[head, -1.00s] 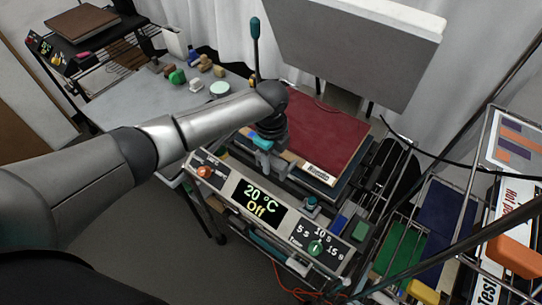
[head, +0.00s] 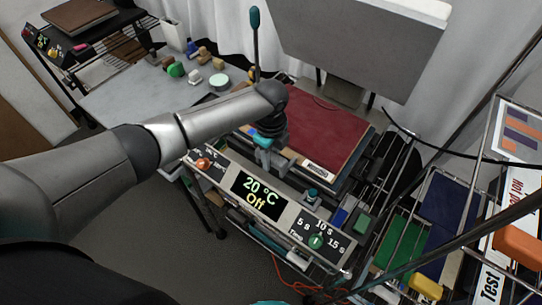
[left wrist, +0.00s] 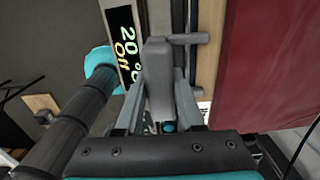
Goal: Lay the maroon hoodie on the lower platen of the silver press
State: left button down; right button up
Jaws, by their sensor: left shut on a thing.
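The maroon hoodie (head: 312,118) lies flat, as a folded slab, on the lower platen (head: 345,182) of the silver press, with a small pale label (head: 320,170) at its front edge. It also shows at the right of the left wrist view (left wrist: 268,65). The upper platen (head: 360,50) is raised behind it. My left gripper (head: 265,152) is at the front edge of the platen, just left of the hoodie. In the left wrist view its fingers (left wrist: 160,100) are shut on a grey bar-like handle (left wrist: 157,65), not on the hoodie. My right gripper is not seen.
The press's control panel (head: 258,195) reads 20 °C and Off. A grey table (head: 140,95) with several small items stands at the back left. At the right is a wire rack (head: 405,240) with coloured sheets. A black cable and an orange cord hang nearby.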

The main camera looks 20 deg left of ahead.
pick_arm(q)
jog(key=shift+c, duration=2.2)
grip_release()
jog(key=shift+s+f, duration=0.1)
notch_tip(320, 180, up, 15)
jog(key=shift+r, duration=0.2)
